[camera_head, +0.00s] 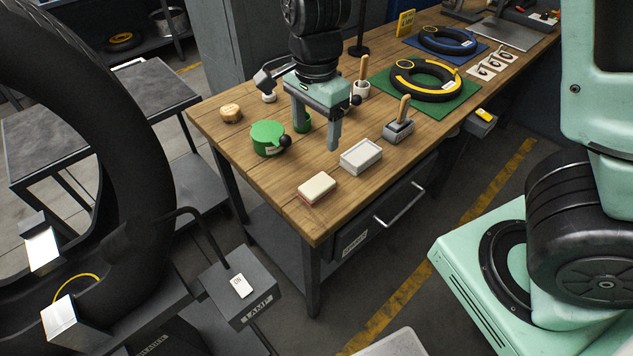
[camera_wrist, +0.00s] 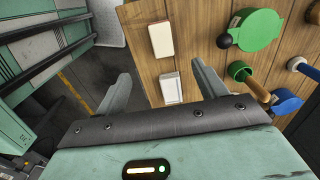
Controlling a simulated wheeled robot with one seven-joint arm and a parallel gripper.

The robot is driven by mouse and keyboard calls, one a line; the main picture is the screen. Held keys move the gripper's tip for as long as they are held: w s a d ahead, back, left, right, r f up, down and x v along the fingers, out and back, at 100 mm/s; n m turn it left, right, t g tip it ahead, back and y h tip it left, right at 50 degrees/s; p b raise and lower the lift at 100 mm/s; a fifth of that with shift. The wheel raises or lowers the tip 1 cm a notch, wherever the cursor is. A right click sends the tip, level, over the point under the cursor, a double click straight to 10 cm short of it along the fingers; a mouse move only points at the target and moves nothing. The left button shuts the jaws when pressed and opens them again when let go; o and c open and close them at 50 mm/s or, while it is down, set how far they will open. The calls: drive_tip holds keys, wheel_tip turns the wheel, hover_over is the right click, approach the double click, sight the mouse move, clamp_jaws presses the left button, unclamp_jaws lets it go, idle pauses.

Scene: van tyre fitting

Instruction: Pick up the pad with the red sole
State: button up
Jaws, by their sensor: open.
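The pad with the red sole (camera_head: 317,188) lies flat near the front left corner of the wooden bench, its top off-white and a red edge showing below.
The white tray (camera_head: 361,156) lies right of the pad. A green lidded pot (camera_head: 267,137) with a black knob stands left of my gripper. A grey block with a wooden handle (camera_head: 399,125) stands farther right. The bench's front edge is close to the pad.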

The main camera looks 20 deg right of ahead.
hover_over(317, 184)
drive_tip(key=f, duration=1.2)
drive_tip(key=shift+s+a, duration=0.15)
drive_tip(key=shift+s, duration=0.05)
drive_tip(key=shift+w+f, duration=0.15)
drive_tip(key=shift+f, duration=2.5)
drive_tip(key=c, duration=1)
